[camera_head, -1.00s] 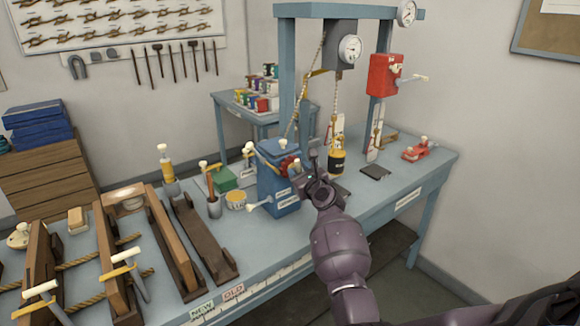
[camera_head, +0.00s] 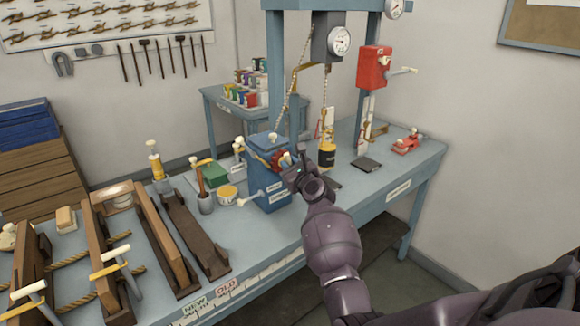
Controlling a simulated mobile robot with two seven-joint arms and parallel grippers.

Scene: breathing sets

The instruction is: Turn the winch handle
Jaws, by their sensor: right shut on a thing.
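The winch is a blue box (camera_head: 267,180) on the bench, with a red hub (camera_head: 280,160) on its right face. My right gripper (camera_head: 296,170) is at that hub, shut on the winch handle, which is mostly hidden by the fingers. A chain runs up from the winch to the blue frame (camera_head: 275,70). A yellow and black weight (camera_head: 327,156) hangs from a chain below a grey box with a dial gauge (camera_head: 339,40). My left gripper is out of view.
A white-knobbed lever (camera_head: 250,203) sticks out left of the winch. A yellow tin (camera_head: 228,193) and a green box (camera_head: 214,174) stand close by. A red box with a lever (camera_head: 374,67) is on the right post. Wooden rope stands fill the bench's left side.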

